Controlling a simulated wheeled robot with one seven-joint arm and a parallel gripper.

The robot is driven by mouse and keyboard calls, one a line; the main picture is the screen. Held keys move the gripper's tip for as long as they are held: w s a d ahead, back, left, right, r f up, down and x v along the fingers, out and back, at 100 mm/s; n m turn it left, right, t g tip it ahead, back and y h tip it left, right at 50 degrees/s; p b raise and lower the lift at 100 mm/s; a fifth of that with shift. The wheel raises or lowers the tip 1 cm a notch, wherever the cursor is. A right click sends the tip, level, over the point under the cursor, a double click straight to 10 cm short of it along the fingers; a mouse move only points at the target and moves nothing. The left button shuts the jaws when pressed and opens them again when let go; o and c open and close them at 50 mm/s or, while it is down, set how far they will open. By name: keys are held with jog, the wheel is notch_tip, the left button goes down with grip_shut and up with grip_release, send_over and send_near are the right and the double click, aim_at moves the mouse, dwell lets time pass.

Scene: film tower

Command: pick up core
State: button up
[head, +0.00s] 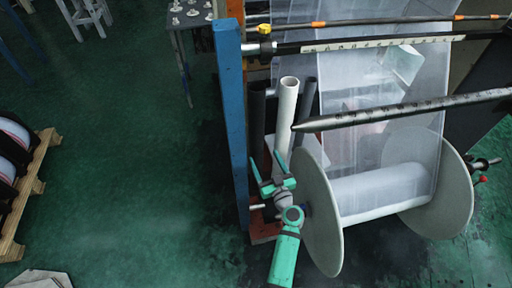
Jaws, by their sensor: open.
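My gripper (267,165), in teal and grey, is open in front of the tube's lower part. Its fingers point up and apart, one to the left of the tube and one near or over it. I cannot tell whether the fingers touch the tube or how far off it is. The tube's bottom end is hidden behind my gripper.
Dark tubes (257,115) stand close on both sides of the white tube. A blue post (231,130) rises to the left. A film roll (375,190) between large discs (320,215) is close on the right, under a pointed metal bar (400,112). Green floor (140,150) is free at left.

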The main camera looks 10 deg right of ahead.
aim_at(259, 146)
jog(key=w, duration=0.7)
jog(key=w+a, duration=0.1)
jog(key=w, duration=0.2)
jog(key=shift+w+a+f, duration=0.1)
jog(key=shift+w, duration=0.05)
grip_shut()
